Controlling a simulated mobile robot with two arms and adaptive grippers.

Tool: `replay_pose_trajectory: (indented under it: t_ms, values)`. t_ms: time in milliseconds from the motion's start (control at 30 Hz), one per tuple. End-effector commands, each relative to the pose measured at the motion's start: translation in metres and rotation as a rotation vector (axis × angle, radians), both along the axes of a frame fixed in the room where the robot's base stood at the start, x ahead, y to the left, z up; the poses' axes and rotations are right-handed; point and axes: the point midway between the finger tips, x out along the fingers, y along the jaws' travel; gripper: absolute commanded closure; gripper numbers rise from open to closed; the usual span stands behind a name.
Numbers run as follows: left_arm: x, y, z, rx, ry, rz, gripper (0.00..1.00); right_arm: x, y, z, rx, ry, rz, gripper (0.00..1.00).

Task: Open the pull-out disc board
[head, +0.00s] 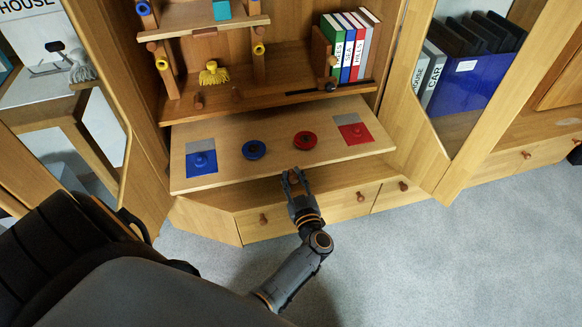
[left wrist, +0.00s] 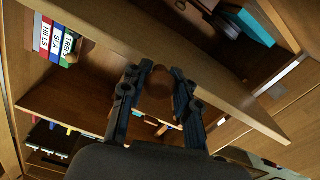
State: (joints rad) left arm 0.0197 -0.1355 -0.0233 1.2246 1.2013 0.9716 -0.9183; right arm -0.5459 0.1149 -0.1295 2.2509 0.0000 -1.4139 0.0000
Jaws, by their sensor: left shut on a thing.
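The pull-out disc board (head: 278,160) is a light wooden panel that stands out from the cabinet below the bookshelf. My left gripper (head: 294,178) is at the middle of the board's front edge. In the left wrist view its fingers (left wrist: 157,88) are shut around a round brown knob (left wrist: 158,82) by the board. The knob is hidden in the head view. My right gripper is not in view.
Drawers with round knobs (head: 263,219) lie below the board. The shelf above holds green, blue and red books (head: 352,50) and a yellow brush-like piece (head: 213,74). Open glass doors flank the cabinet. A blue bin (head: 464,90) stands at the right. Grey carpet (head: 440,260) is clear in front.

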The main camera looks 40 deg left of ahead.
Motion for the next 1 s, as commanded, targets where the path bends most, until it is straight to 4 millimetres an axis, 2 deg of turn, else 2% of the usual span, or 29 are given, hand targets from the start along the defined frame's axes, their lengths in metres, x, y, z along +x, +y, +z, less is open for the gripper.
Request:
replay_pose_trajectory:
  t_ms: [200, 467, 500, 600, 633, 1000]
  values:
    - [-0.0033, -0.0048, -0.0006, -0.001, 0.001, -0.001, 1.0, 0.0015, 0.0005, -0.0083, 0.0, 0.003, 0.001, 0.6]
    - [-0.0033, -0.0048, -0.0008, -0.002, 0.0, -0.001, 1.0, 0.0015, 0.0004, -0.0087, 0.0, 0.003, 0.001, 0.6]
    - [-0.0033, -0.0048, -0.0008, -0.001, 0.001, -0.001, 0.7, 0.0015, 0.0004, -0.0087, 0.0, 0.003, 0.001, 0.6]
    - [-0.0033, -0.0047, -0.0007, -0.001, 0.001, -0.001, 0.49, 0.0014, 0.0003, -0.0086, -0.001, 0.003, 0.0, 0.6]
    - [-0.0033, -0.0046, -0.0007, -0.001, 0.0, -0.001, 0.47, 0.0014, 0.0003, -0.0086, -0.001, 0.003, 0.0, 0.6]
    - [-0.0058, -0.0071, -0.0008, -0.001, 0.001, 0.0, 0.47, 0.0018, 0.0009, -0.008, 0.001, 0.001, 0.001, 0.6]
